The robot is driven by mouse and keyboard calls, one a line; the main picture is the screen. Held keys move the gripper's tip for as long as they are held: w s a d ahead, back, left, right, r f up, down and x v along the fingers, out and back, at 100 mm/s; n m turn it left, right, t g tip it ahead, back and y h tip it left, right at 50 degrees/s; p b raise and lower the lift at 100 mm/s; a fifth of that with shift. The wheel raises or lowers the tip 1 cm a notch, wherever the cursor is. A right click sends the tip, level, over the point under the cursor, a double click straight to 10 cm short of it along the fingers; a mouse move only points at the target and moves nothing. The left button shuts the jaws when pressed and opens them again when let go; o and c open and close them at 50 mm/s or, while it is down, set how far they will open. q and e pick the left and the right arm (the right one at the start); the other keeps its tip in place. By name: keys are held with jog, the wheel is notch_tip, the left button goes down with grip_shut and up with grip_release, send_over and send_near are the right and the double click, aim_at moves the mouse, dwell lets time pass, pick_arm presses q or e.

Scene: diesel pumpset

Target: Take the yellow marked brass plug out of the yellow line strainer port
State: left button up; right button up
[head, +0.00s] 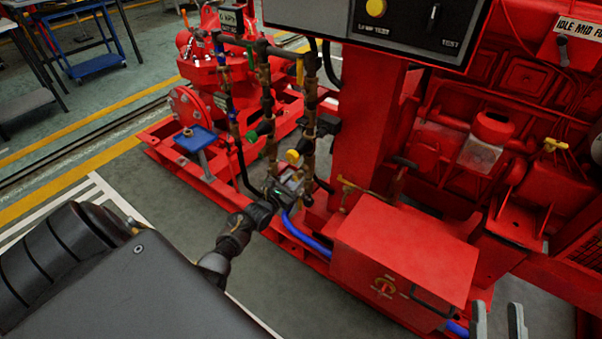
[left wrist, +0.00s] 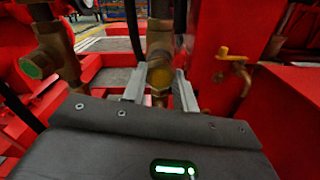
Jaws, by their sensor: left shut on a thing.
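The brass line strainer (left wrist: 160,42) stands on a vertical pipe straight ahead in the left wrist view. In the head view a round yellow face (head: 292,155) shows on the brass pipework. My left gripper (head: 288,187) is just below that face. In the left wrist view my left gripper (left wrist: 160,92) is shut on the yellow marked brass plug (left wrist: 160,77), between its two grey fingers. I cannot tell whether the plug is still seated in the port. My right gripper (head: 499,322) is open and empty at the bottom right of the head view.
A green marked brass fitting (left wrist: 33,68) is left of my left gripper. A yellow-handled valve (left wrist: 236,56) is to the right. A red box (head: 400,250) and blue hose (head: 302,232) lie close by. A red column (head: 362,140) rises behind.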

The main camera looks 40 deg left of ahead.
aim_at(295, 178)
pick_arm(q)
jog(key=shift+s, duration=0.1)
jog(key=shift+s+r+p, duration=0.1)
jog(key=shift+s+p, duration=0.95)
jog(key=shift+s, duration=0.2)
jog(key=shift+s+p, duration=0.55)
jog(key=shift+s, duration=0.3)
jog(key=shift+s+d, duration=0.1)
jog(key=shift+s, duration=0.2)
